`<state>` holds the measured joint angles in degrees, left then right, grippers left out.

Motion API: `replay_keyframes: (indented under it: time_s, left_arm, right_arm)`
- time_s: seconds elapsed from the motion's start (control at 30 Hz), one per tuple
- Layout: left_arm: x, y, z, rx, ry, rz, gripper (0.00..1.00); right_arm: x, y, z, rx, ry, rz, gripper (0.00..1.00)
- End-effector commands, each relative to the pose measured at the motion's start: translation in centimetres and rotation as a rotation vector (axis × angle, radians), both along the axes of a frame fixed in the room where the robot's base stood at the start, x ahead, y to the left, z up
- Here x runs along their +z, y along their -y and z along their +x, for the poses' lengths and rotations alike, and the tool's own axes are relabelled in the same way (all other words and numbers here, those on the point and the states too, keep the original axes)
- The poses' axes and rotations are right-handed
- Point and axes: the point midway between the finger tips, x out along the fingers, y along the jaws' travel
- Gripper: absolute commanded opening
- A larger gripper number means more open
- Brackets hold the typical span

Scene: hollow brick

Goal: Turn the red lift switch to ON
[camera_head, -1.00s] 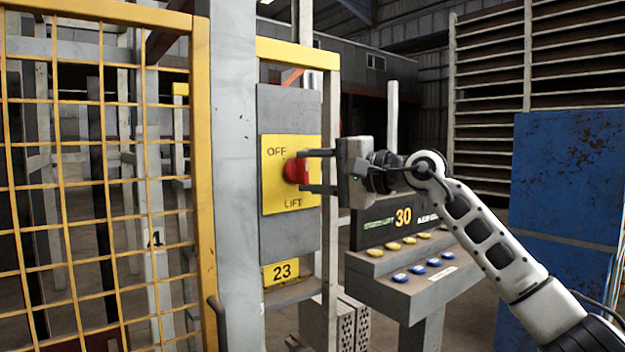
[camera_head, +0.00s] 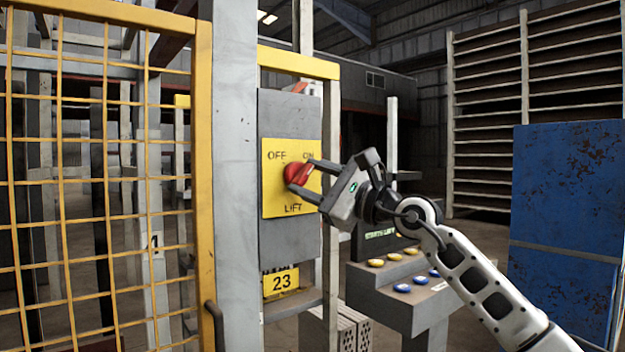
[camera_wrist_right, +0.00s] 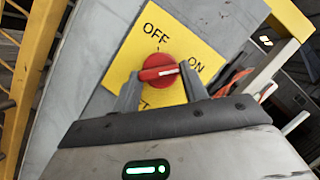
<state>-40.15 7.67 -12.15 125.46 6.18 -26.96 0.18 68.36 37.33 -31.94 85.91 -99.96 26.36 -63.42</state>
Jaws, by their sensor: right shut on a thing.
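The red lift switch (camera_head: 297,174) sits on a yellow plate (camera_head: 274,203) marked OFF, ON and LIFT, on a grey post box. My right gripper (camera_head: 302,176) is shut on the red switch, with one finger on each side of it, and is tilted. In the right wrist view the red switch (camera_wrist_right: 159,71) shows between the two fingers (camera_wrist_right: 160,88), and its white pointer line points towards the word ON. My left gripper is not in view.
A yellow mesh gate (camera_head: 205,190) stands at the left. A console (camera_head: 400,290) with yellow and blue buttons is below my right arm. A blue panel (camera_head: 565,210) and slatted racks stand at the right.

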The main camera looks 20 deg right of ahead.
Motion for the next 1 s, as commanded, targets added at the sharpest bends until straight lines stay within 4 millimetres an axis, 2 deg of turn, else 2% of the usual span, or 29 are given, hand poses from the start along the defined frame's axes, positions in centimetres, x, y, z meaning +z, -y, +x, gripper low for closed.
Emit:
replay_keyframes:
  time_s: [0.7, 0.73, 0.8, 1.0]
  left_arm:
    - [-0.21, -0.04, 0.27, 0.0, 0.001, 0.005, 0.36]
    - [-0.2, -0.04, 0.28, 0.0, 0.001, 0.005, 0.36]
    - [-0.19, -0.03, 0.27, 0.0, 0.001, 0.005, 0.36]
    - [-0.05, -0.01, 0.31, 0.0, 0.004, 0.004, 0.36]
  right_arm:
    - [-0.14, -0.01, 0.03, 0.0, -0.028, 0.069, 0.21]
    - [-0.14, -0.01, 0.03, 0.0, -0.028, 0.068, 0.52]
    - [-0.13, -0.01, 0.02, 0.0, -0.028, 0.067, 0.65]
    - [-0.1, -0.03, 0.02, 0.0, -0.027, 0.067, 0.65]
